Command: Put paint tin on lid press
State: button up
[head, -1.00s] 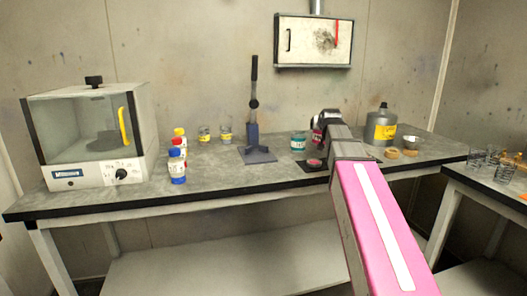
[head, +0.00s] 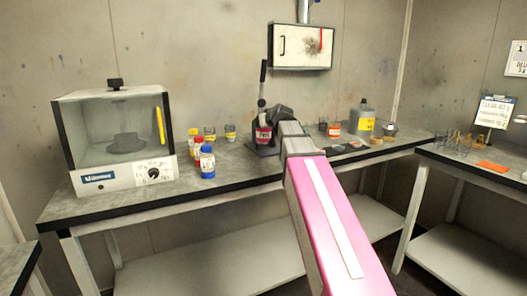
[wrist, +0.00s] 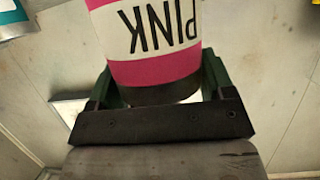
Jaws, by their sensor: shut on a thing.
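A paint tin with a pink band and a white label reading PINK (wrist: 155,45) is between my gripper's fingers. In the head view the tin (head: 263,134) shows at the left of my gripper (head: 276,122), which is shut on it. The lid press, with a tall dark lever (head: 262,82), stands on the bench behind the tin. The tin and gripper hide much of its column and base. The tin is over or just in front of the press base; I cannot tell whether it touches it.
A glass-fronted white machine (head: 110,135) stands on the bench (head: 230,178) at left.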

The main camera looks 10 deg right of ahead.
jog(key=s+a+r+n+g+y, duration=0.2)
jog(key=a+r+n+g+y, duration=0.1)
jog(key=a+r+n+y, duration=0.15)
jog(key=shift+y, duration=0.25)
jog(key=shift+w+d+f, duration=1.15)
jog(key=shift+w+f, duration=0.4)
jog(key=shift+f, duration=0.15)
jog(key=shift+w+d+f, duration=1.15)
jog(key=shift+w+f, duration=0.4)
jog(key=shift+f, duration=0.15)
jog(key=shift+w+d+f, duration=1.15)
jog(key=shift+w+f, duration=0.4)
jog(key=shift+f, duration=0.15)
jog(key=o, duration=1.1)
jog(key=shift+f+n, duration=0.1)
jog(key=shift+n, duration=0.15)
jog(key=v, duration=1.2)
jog(key=shift+s, duration=0.1)
